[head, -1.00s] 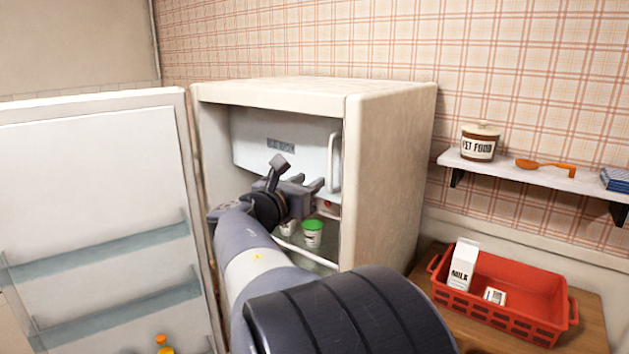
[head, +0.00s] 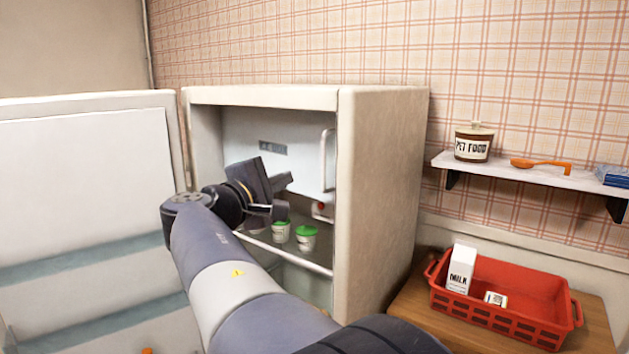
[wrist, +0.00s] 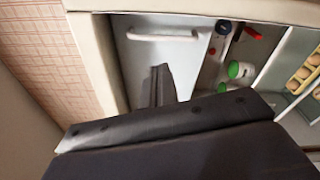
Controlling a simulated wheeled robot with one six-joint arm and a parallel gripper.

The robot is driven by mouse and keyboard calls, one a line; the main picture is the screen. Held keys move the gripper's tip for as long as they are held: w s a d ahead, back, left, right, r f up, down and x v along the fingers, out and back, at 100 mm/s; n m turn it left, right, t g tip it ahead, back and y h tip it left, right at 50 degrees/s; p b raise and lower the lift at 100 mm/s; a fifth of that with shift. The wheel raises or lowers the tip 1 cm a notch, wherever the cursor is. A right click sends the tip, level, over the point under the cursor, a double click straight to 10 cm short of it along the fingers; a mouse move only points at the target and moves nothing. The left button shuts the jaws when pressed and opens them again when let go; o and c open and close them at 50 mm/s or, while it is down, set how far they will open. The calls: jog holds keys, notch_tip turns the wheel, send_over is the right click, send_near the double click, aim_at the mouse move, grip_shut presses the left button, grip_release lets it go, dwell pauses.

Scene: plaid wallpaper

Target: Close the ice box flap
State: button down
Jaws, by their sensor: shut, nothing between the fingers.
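The ice box flap (head: 296,151) is a pale panel with a small dark label in the upper part of the open fridge. Its upright bar handle (head: 325,160) is at the right side. The flap and handle also show in the wrist view (wrist: 135,62). My gripper (head: 283,195) is shut and empty, in front of the flap's lower part and left of the handle. In the wrist view the fingers (wrist: 160,78) overlap the flap's face. I cannot tell whether they touch it. The gripper hides part of the flap's lower edge, and I cannot tell whether the flap is fully shut.
The fridge door (head: 85,190) stands wide open at the left. Green-lidded tubs (head: 306,238) stand on the shelf below the flap. The fridge's right wall (head: 385,170) bounds the opening. A red crate (head: 505,325) with a milk carton and a wall shelf (head: 540,172) are at the right.

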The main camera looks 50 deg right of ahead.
aim_at(323, 162)
jog(key=w+d+m+p, duration=0.2)
jog(key=d+m, duration=0.2)
jog(key=d, duration=0.8)
jog(key=shift+w+d, duration=0.15)
jog(key=shift+d, duration=0.15)
jog(key=shift+d+f, duration=0.1)
